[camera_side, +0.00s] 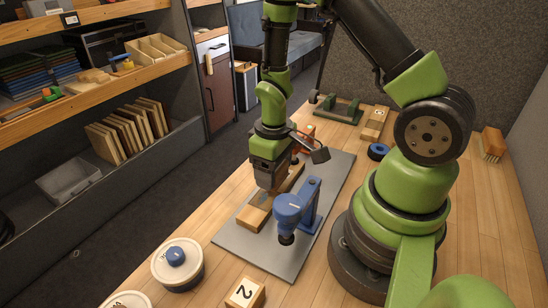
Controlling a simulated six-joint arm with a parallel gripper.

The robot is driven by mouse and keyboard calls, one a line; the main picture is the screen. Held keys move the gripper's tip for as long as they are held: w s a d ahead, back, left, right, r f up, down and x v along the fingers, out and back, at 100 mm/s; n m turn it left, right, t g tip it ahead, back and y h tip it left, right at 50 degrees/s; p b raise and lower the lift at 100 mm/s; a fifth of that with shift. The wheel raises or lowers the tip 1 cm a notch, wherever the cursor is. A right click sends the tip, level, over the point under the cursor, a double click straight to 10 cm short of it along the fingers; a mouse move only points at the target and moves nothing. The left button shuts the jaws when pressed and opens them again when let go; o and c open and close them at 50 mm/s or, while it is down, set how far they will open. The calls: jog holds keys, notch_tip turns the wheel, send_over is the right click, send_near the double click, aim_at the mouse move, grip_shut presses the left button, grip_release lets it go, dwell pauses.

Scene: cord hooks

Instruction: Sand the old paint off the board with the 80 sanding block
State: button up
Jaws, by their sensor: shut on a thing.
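The board (253,217) is a narrow wooden piece lying on a grey mat (235,241), running from front left to back right. A dark patch shows on its face near my gripper. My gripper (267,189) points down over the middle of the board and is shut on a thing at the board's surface. That thing is mostly hidden by the jaws, so I cannot read an 80 on it. A blue clamp (290,204) stands against the board's right side. A pale block with a label (374,120) lies farther back on the bench; its label is too small to read.
A wooden block marked 2 (245,293) and a white tub (178,265) with a blue lid knob stand in front. A blue ring (378,152), a green tool (338,109) and a brush (493,144) lie behind. Shelves (95,85) line the left.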

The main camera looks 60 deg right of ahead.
aim_at(255, 211)
jog(key=shift+f, duration=0.7)
jog(key=shift+a+f, duration=0.2)
jog(key=shift+a, duration=0.1)
jog(key=shift+c, duration=0.3)
jog(key=shift+a, duration=3.5)
jog(key=shift+d, duration=3.85)
jog(key=shift+r, duration=4.1)
